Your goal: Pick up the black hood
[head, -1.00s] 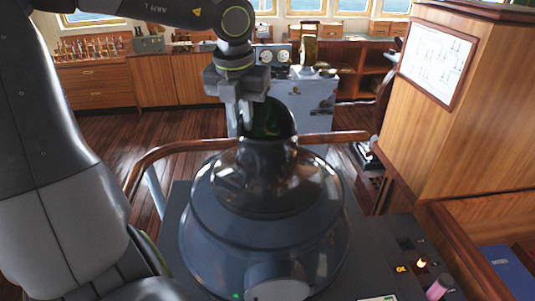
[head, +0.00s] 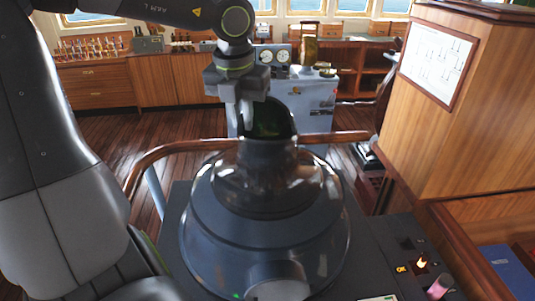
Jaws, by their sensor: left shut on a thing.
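The black hood (head: 268,119) is a dark rounded piece with a greenish inside, at the top of a large domed instrument (head: 262,225) in the middle of the head view. My left gripper (head: 246,112) comes down from above and is shut on the hood at its upper left edge. The hood sits at or just above the grey neck of the dome; I cannot tell if they touch. My right gripper is not in view.
A wooden handrail (head: 190,146) curves behind the instrument. A wooden cabinet (head: 480,110) with a framed chart (head: 437,62) stands at the right. A grey console (head: 310,105) with gauges stands behind. A panel with a lit button (head: 420,263) lies at the lower right.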

